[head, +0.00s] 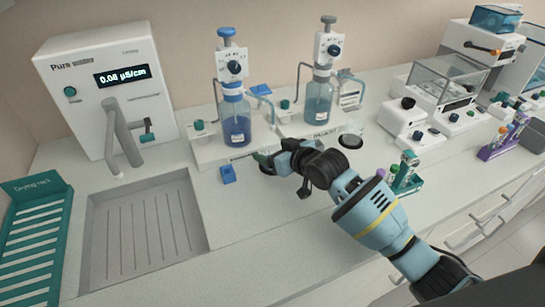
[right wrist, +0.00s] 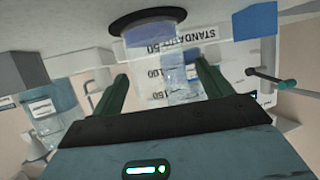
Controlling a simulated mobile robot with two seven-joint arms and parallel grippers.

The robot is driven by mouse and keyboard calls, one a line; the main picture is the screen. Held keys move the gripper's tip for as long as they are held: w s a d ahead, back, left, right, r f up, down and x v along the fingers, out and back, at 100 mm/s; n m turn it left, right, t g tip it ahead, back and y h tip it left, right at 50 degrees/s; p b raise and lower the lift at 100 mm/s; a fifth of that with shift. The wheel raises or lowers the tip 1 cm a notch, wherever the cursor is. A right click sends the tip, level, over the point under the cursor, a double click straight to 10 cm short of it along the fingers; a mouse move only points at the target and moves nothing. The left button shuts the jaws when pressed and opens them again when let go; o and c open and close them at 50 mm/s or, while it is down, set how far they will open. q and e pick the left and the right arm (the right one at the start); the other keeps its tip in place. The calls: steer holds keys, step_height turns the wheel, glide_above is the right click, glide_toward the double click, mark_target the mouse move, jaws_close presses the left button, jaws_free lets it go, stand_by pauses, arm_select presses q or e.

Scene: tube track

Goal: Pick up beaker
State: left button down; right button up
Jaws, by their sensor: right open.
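My right gripper (head: 268,160) reaches in low at the front of the bottle station in the head view. In the right wrist view my right gripper (right wrist: 163,82) has its two green fingers wide apart, with nothing held. A clear vessel, seemingly the beaker (right wrist: 178,70), shows upside down between the fingers in that view, by a dark round pad (right wrist: 155,22). Whether the fingers have reached around it I cannot tell. My left gripper is not in view.
Two dispenser bottles, one dark blue (head: 236,122) and one paler (head: 318,101), stand behind the gripper. The sink (head: 140,235) and drying rack (head: 32,240) are at left. A tube rack (head: 406,178) stands right of my arm.

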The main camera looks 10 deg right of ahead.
mark_target(273, 139)
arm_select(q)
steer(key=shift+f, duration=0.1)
arm_select(e)
steer(key=shift+w+a+f, duration=0.2)
steer(key=shift+w+f, duration=0.05)
steer(key=shift+w, duration=0.1)
steer(key=shift+c, duration=0.5)
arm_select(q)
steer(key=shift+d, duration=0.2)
arm_select(e)
steer(key=c, duration=1)
steer(key=shift+r, duration=0.15)
steer(key=shift+c, duration=0.2)
steer(key=shift+r, duration=0.6)
step_height(273, 139, up, 2)
steer(key=shift+r, duration=0.1)
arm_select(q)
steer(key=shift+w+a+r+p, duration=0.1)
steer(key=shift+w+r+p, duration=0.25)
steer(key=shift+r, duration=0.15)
arm_select(e)
steer(key=s+d+r, duration=0.1)
steer(key=s+d, duration=0.1)
steer(key=s, duration=1.3)
steer(key=shift+s+d+r, duration=0.15)
steer(key=shift+s+d, duration=0.2)
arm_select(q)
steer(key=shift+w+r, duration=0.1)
arm_select(e)
steer(key=shift+s, duration=0.1)
